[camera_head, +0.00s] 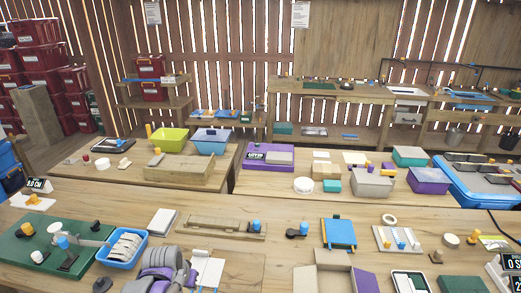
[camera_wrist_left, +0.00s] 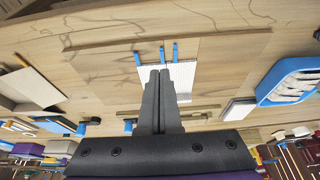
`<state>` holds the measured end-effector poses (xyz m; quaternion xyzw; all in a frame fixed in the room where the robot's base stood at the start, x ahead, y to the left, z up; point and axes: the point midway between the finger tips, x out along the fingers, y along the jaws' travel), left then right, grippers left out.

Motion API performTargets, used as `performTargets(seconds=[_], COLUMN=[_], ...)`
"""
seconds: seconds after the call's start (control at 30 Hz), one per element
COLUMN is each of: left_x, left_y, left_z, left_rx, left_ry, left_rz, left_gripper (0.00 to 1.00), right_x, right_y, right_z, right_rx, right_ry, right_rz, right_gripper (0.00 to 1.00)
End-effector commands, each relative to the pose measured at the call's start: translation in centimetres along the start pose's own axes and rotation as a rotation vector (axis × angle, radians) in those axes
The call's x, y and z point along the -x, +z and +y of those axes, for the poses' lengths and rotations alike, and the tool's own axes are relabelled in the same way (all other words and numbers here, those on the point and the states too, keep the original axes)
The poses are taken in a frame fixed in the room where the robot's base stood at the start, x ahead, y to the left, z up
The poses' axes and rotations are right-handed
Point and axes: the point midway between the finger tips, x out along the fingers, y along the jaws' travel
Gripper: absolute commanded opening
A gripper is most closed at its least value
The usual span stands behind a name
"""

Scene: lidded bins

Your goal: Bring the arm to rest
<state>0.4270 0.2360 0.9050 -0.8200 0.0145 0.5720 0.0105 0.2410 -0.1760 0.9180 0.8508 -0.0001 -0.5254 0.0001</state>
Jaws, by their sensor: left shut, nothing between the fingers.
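My left gripper (camera_wrist_left: 156,74) shows in the left wrist view with its two dark fingers pressed together and nothing between them. Its tips appear in front of a white sheet (camera_wrist_left: 182,76) with blue pegs. In the head view my left arm, grey and purple, is low in the picture, left of centre, beside the same white sheet (camera_head: 209,271); the fingertips are hard to make out there. I cannot tell how high the gripper is above the table. My right gripper is in neither view.
The wooden table (camera_head: 285,265) holds many items. A blue bin (camera_head: 122,250) with pale discs stands left of the arm, near a green board (camera_head: 35,255). Bare wood lies between the sheet and this box.

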Motion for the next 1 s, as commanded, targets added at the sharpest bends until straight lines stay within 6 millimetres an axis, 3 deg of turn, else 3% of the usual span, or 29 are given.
performTargets(seconds=[0.17, 0.3, 0.5, 0.6, 0.73, 1.0], left_x=[3.3, 6.2, 8.1, 8.3, 8.4, 8.4], left_y=[3.2, 7.4, 12.9, 14.8, 16.0, 16.2], left_z=[2.1, 4.0, 5.8, 6.3, 6.5, 6.6], left_rx=[0.005, 0.011, 0.024, 0.029, 0.031, 0.033], left_ry=[-0.004, -0.01, -0.013, -0.013, -0.014, -0.014], left_rz=[0.022, 0.051, 0.092, 0.106, 0.115, 0.118], left_gripper=[0.0, 0.0, 0.0, 0.0, 0.0, 0.0], right_x=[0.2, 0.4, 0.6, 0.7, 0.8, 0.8], right_y=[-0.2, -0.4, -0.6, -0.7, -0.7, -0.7], right_z=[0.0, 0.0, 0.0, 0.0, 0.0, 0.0], right_rx=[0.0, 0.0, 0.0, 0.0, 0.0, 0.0], right_ry=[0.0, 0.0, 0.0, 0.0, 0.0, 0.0], right_rz=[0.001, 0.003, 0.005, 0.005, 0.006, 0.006], right_gripper=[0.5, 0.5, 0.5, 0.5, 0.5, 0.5])
